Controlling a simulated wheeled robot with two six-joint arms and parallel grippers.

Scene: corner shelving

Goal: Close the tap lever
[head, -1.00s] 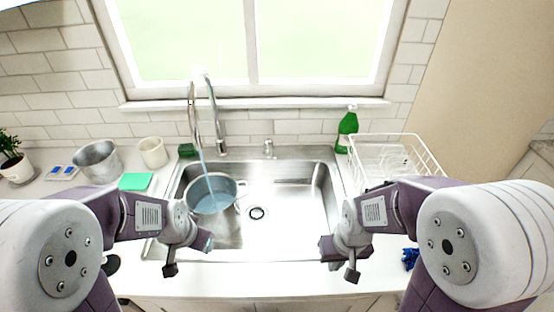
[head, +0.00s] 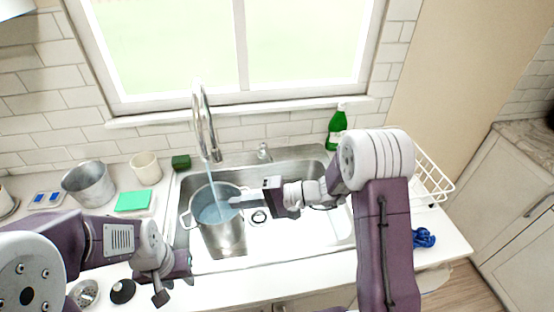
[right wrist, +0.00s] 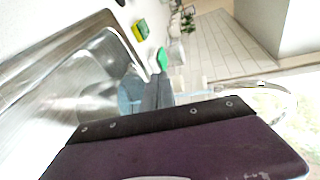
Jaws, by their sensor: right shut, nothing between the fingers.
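The tap (head: 205,122) is a tall chrome gooseneck behind the sink. Water runs from its spout into a metal pot (head: 222,236) in the sink's left part, and the pot holds water. I cannot clearly make out the tap lever. A short metal fixture (head: 263,153) stands right of the tap; I cannot tell what it is. My right gripper (head: 236,201) is shut and empty, its tips at the pot's right rim, below and right of the tap. Its fingers also show in the right wrist view (right wrist: 158,92). My left gripper (head: 174,288) is open and empty over the front counter.
A green bottle (head: 337,127) and a white dish rack (head: 432,172) stand to the right.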

